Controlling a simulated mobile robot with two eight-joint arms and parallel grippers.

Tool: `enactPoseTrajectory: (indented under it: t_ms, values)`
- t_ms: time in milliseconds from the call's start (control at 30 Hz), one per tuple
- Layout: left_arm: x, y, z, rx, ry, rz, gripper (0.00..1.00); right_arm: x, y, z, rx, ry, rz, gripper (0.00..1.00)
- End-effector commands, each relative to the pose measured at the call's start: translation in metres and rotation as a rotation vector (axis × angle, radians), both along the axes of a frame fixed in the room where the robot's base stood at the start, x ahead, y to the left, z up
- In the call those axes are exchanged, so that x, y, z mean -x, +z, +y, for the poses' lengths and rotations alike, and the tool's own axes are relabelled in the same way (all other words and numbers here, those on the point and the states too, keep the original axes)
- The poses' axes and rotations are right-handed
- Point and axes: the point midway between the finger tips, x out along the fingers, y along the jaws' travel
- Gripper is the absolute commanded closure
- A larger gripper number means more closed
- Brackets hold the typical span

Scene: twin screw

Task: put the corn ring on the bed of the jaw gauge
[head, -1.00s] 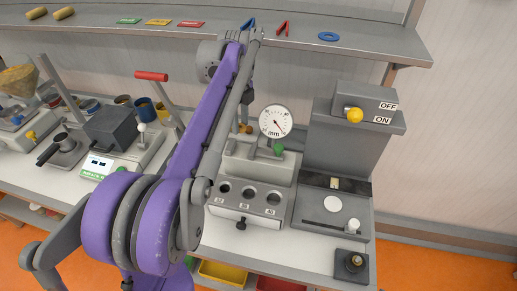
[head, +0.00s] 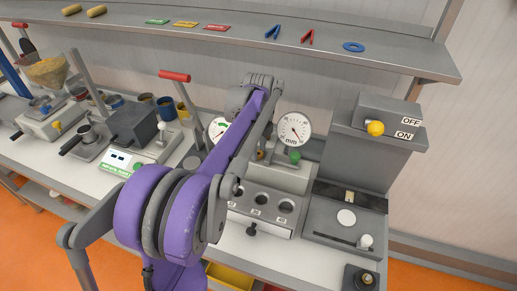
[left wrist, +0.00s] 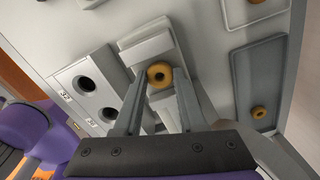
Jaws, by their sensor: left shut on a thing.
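The corn ring (left wrist: 160,74), a small orange-yellow ring, is between the fingertips of my left gripper (left wrist: 163,78) in the left wrist view. The gripper is shut on it. The ring is over the pale grey block of the jaw gauge (left wrist: 146,47); I cannot tell whether it touches the bed. In the head view the jaw gauge (head: 295,128) has a round white dial marked mm and a green knob. My left arm covers its left side and hides most of the gripper there. My right gripper is not in view.
A block with several round holes (head: 262,204) stands in front of the gauge. A grey machine with an OFF/ON switch (head: 372,140) is at its right. Another orange ring (left wrist: 258,112) lies in a grey tray in the left wrist view. A shelf (head: 390,60) runs above.

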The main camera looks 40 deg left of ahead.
Motion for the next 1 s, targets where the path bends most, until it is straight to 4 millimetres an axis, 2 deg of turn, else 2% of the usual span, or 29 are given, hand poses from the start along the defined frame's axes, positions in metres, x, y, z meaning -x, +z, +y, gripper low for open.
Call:
enactPoseTrajectory:
  t_ms: [300,333,500,800,933,1000]
  values:
    - [0.0,-0.004,0.0,0.0,0.0,0.001,0.87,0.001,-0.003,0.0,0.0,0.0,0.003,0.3]
    - [0.0,-0.004,0.0,0.0,0.0,0.001,0.58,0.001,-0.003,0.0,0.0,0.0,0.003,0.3]
    - [0.0,-0.003,0.0,0.0,0.0,0.0,0.3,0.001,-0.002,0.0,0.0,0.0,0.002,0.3]
    - [0.0,-0.001,0.0,0.0,0.0,-0.001,0.3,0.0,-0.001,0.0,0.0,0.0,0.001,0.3]
    - [-0.001,0.011,0.0,0.0,0.0,-0.001,0.3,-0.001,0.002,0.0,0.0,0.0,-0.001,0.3]
    - [-0.001,0.023,0.0,0.0,0.001,-0.001,0.3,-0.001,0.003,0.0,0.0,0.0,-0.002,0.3]
